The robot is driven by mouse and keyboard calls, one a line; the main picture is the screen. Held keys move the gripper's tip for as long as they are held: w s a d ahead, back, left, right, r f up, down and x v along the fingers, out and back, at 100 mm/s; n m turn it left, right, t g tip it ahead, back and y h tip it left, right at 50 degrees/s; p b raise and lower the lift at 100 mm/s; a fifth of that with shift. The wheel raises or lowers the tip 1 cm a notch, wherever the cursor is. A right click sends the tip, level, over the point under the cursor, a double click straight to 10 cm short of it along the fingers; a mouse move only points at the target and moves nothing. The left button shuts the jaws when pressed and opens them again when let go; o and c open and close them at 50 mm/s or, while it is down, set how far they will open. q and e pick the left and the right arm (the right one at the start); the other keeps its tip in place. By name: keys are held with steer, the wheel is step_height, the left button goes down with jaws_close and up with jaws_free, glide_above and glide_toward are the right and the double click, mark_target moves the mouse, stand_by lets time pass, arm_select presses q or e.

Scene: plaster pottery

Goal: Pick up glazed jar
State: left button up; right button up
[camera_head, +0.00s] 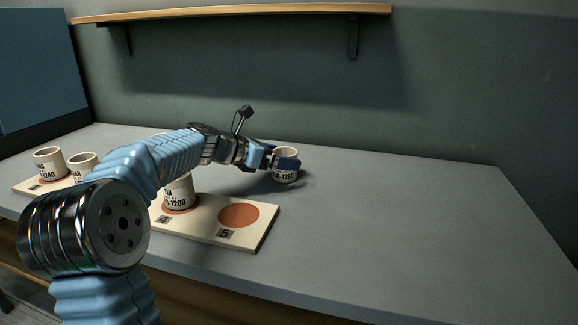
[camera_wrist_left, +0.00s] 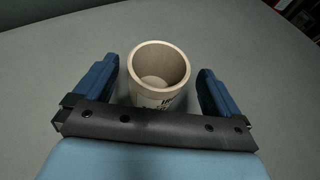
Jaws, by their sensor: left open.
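The glazed jar (camera_head: 286,171) is a small cream cup with dark printed lettering. It stands upright on the grey table, to the right of and behind the board. My left gripper (camera_head: 283,163) reaches it from the left, with a blue finger in front of part of it. In the left wrist view the jar (camera_wrist_left: 158,75) is open-topped and empty inside. It sits between the two blue fingertips of my open left gripper (camera_wrist_left: 158,75), with a gap on each side. My right gripper is not in view.
A pale board (camera_head: 262,232) has an empty brown disc (camera_head: 239,215) marked 5 and a similar jar (camera_head: 179,192) at spot 4. More jars (camera_head: 48,162) stand at the left, partly behind my arm. A shelf (camera_head: 240,12) hangs above. The table's right side (camera_head: 420,220) is clear.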

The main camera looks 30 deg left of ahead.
arm_select(q)
steer(key=x, duration=0.4)
steer(key=shift+a, duration=0.15)
steer(key=shift+r, duration=0.1)
steer(key=c, duration=1.1)
